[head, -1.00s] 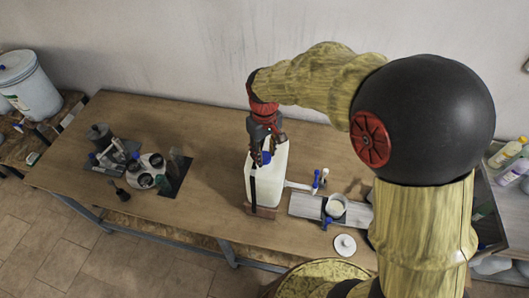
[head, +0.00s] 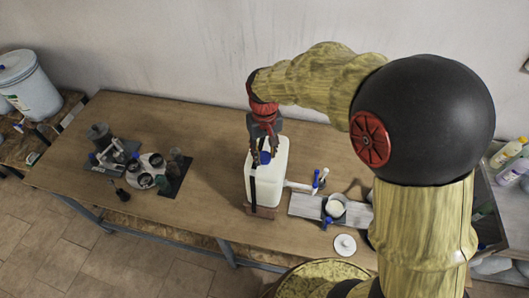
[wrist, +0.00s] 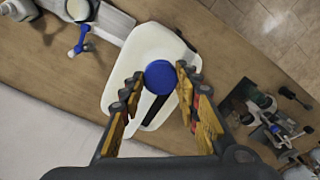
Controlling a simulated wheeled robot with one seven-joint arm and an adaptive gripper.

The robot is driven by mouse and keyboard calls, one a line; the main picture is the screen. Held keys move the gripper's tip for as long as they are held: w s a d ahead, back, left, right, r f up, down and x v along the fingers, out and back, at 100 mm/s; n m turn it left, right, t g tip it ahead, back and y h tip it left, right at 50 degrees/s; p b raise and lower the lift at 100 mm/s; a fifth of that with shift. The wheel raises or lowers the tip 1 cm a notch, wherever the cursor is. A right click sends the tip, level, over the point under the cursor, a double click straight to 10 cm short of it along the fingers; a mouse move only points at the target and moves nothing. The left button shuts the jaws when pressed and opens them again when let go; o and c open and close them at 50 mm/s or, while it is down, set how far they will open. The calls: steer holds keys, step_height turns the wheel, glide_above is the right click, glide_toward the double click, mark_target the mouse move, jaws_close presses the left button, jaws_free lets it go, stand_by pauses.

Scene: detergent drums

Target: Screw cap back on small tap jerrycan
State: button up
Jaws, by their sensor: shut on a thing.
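The white jerrycan (head: 280,160) stands upright on the table, with a black strip (head: 253,185) down its front. It also shows below my gripper in the wrist view (wrist: 140,45). The blue cap (head: 265,157) is at the top of the jerrycan; in the wrist view the cap (wrist: 160,76) is between my fingertips. My gripper (head: 264,150) points down and is shut on the cap. The cap hides the neck, so I cannot tell whether it is seated or threaded. A white tap (head: 298,186) extends from the jerrycan's right side.
A cup with pale contents (head: 335,208) stands on a grey board (head: 305,205) to the right. A white round lid (head: 345,244) lies near the front edge.

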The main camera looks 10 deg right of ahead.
steer(key=shift+f+m, duration=0.1)
steer(key=shift+m, duration=1.2)
steer(key=m, duration=0.4)
steer(key=shift+s+f+m, duration=0.1)
steer(key=shift+m, duration=0.8)
steer(key=m, duration=0.4)
steer(key=o, duration=0.8)
steer(key=shift+m, duration=0.4)
steer(key=o, duration=0.5)
